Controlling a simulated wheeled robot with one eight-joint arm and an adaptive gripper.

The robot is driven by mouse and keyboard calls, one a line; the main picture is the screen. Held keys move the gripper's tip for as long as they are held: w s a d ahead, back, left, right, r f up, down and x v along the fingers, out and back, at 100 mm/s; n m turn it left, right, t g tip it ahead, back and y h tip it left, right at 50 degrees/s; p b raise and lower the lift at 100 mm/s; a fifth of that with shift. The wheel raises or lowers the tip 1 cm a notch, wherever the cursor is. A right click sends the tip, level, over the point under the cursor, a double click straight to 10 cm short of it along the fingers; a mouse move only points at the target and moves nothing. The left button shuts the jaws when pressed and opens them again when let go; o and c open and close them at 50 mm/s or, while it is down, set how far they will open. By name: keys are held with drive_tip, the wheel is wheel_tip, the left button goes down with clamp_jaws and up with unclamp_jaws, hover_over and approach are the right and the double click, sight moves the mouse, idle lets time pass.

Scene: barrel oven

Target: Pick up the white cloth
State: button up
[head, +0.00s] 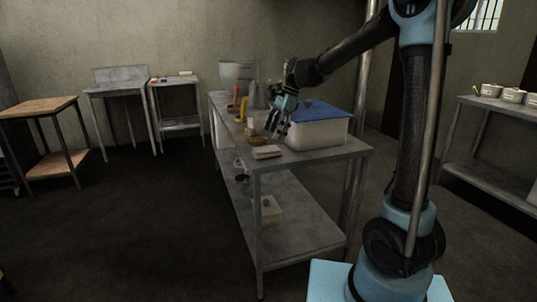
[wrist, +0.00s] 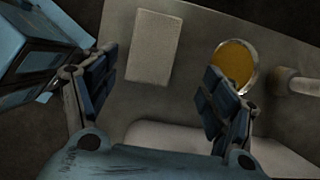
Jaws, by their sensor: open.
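The white cloth (head: 266,152) lies folded flat near the front edge of the metal table (head: 355,149). In the wrist view the cloth (wrist: 154,46) is a pale rectangle ahead of my gripper, between the lines of its two fingers but nearer the left one. My gripper (head: 275,129) hangs over the table just above and behind the cloth in the head view. In the wrist view my gripper (wrist: 158,98) has its fingers spread wide, with nothing between the tips. The cloth is fully visible and apart from the fingers.
A round dish with yellow contents (wrist: 232,66) sits close to the right finger. A white bin with a blue lid (head: 320,132) stands right of my gripper. Bottles and a pot (head: 236,70) stand farther back. A lower shelf (head: 295,228) holds a container.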

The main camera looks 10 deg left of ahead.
sight(267, 148)
drive_tip(key=shift+s+x, duration=0.15)
drive_tip(key=shift+x, duration=1.6)
drive_tip(key=shift+s+x, duration=0.2)
drive_tip(key=shift+x, duration=1.55)
drive_tip(key=shift+c, duration=0.6)
drive_tip(key=c, duration=1)
